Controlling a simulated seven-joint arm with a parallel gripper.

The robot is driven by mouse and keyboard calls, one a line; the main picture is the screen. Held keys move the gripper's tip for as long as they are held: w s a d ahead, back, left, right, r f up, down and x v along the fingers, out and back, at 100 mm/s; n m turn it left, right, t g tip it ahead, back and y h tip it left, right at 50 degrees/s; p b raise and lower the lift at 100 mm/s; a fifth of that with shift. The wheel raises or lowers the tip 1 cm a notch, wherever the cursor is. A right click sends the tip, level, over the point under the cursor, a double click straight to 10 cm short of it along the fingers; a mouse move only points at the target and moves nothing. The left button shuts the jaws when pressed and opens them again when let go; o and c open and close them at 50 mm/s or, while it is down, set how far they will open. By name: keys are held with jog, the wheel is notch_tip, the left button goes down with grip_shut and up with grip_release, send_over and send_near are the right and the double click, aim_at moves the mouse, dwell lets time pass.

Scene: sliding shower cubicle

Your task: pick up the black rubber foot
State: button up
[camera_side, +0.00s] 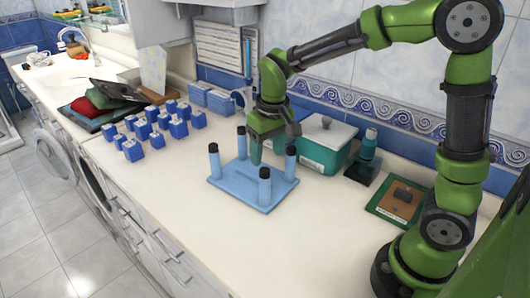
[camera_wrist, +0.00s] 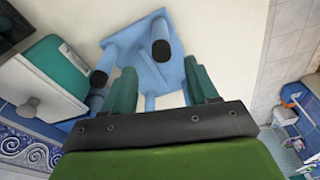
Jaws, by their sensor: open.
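A light blue plate (camera_side: 232,187) with several upright blue posts lies on the white counter. Each post has a black rubber foot on top: front (camera_side: 264,172), left (camera_side: 213,148), back (camera_side: 241,130) and right (camera_side: 291,150). I cannot tell which one is meant. My gripper (camera_side: 260,150) points down over the back part of the plate, among the posts. In the wrist view its teal fingers (camera_wrist: 162,88) are apart with no object held between them. Two black feet show there, one beyond the fingers (camera_wrist: 161,50) and one left of the left finger (camera_wrist: 98,79). The others are hidden.
A teal box with a white lid (camera_side: 325,140) stands close behind the plate. A teal device on a dark base (camera_side: 366,155) and a green-edged board (camera_side: 400,202) are to the right. Several blue blocks (camera_side: 178,129) stand left. The counter front is clear.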

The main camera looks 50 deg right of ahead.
aim_at(265, 170)
jog(key=f, duration=0.5)
jog(key=shift+w+f, duration=0.15)
jog(key=shift+w, duration=0.2)
grip_shut()
